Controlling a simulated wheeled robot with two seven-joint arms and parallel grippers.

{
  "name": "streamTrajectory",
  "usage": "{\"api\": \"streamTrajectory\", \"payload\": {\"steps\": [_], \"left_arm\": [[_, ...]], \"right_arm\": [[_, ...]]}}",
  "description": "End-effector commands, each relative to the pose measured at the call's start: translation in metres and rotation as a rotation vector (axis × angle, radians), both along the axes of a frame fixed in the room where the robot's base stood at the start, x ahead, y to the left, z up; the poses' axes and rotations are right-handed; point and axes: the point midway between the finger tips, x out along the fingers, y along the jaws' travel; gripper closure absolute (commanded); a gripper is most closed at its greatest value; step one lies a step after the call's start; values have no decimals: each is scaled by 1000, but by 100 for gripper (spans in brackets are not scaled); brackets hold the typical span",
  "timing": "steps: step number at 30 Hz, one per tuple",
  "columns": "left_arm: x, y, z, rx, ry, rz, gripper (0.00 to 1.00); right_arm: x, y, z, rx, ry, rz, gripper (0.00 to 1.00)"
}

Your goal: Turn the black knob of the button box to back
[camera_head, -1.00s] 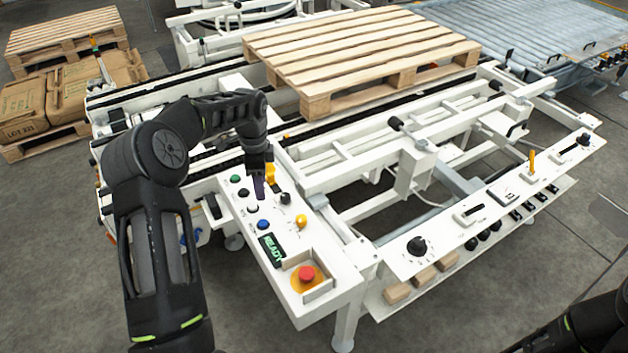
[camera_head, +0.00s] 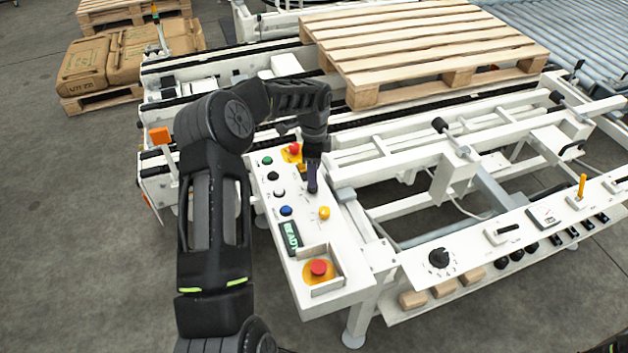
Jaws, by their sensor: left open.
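The button box (camera_head: 342,283) is a long white panel with coloured buttons and a green READY display (camera_head: 291,235). My left gripper (camera_head: 312,188) points down over its upper right part, between the red button on yellow (camera_head: 294,150) and the yellow button (camera_head: 323,212). Its fingers cover the place of the box's black knob, which I cannot make out now. The gripper is open; I cannot tell whether its fingers touch the knob. My right gripper is out of view.
Green (camera_head: 267,160), white (camera_head: 279,192) and blue (camera_head: 285,210) buttons line the box's left side. A red emergency button (camera_head: 318,267) sits near the front. Another panel with a black dial (camera_head: 439,258) stands to the right. A wooden pallet (camera_head: 420,45) lies behind.

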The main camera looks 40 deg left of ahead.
Motion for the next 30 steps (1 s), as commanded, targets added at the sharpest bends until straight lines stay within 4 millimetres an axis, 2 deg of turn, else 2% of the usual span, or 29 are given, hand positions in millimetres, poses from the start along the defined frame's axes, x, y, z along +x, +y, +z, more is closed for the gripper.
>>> {"api": "streamTrajectory", "payload": {"steps": [3,9,19,30], "left_arm": [[-1,0,-19,-2,4,1,50],[0,0,-43,-2,1,1,50],[0,0,-48,0,-1,1,50],[0,0,-48,0,0,1,79]], "right_arm": [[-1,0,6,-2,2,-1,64],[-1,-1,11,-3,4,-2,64],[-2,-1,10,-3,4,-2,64],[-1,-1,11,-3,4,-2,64]]}}
